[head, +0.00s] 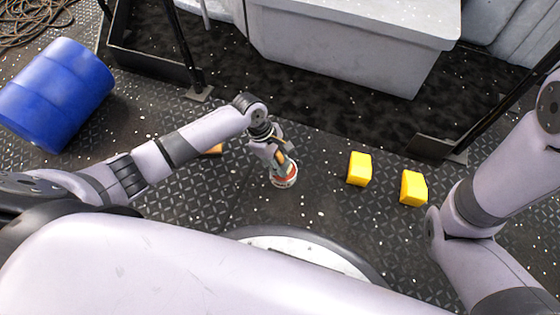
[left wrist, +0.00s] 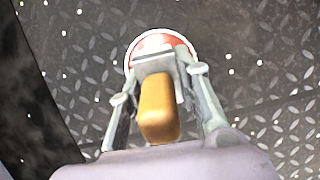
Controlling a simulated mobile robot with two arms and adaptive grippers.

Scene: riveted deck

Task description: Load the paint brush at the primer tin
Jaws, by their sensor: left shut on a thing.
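My left gripper (head: 275,153) is shut on the paint brush (head: 281,158), which has an orange-brown handle. In the left wrist view, the paint brush (left wrist: 158,108) points away from the camera between the fingers of my left gripper (left wrist: 160,85), with a grey band at its far end. The primer tin (head: 285,177), white and red, stands on the deck just below the gripper. In the left wrist view, the tin (left wrist: 163,37) lies behind the brush's far end. The bristles are hidden, so I cannot tell whether they touch the primer. My right gripper is out of view.
Two yellow blocks (head: 360,169) (head: 413,188) lie on the deck right of the tin. A small orange-brown thing (head: 215,149) is partly hidden behind my left arm. A blue barrel (head: 55,95) lies at the left. A large grey bin (head: 345,45) stands at the back.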

